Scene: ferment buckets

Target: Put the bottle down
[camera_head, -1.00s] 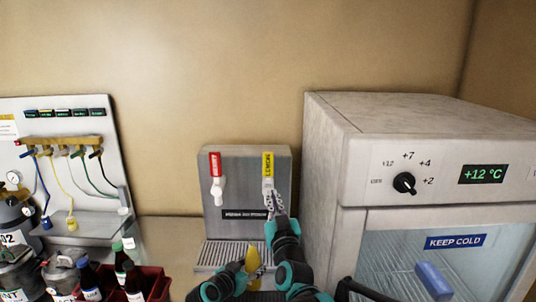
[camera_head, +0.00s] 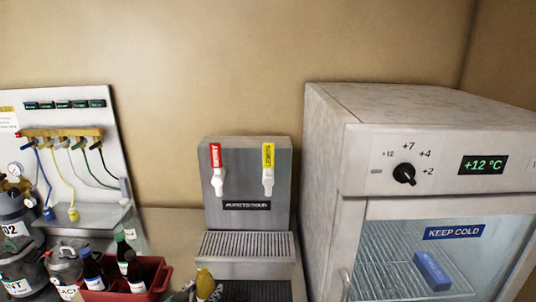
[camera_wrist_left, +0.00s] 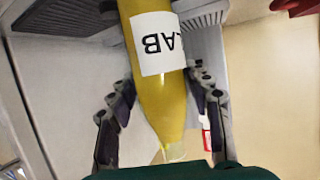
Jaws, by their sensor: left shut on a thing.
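A yellow bottle (camera_head: 204,283) shows at the bottom edge of the head view, in front of the dispenser's drip grille. It also fills the middle of the left wrist view (camera_wrist_left: 160,105), with a white label; its far end is cut off by the top edge. My left gripper (camera_head: 193,294) is only partly in the head view. In the left wrist view its two fingers (camera_wrist_left: 162,92) lie on either side of the bottle, shut on it. I cannot tell whether the bottle's base touches a surface. My right gripper is out of view.
The dispenser (camera_head: 245,172) with red and yellow taps stands behind the bottle. A red crate (camera_head: 152,280) with dark bottles is to the left, near grey kegs (camera_head: 65,268). A glass-door cooler (camera_head: 440,215) stands to the right.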

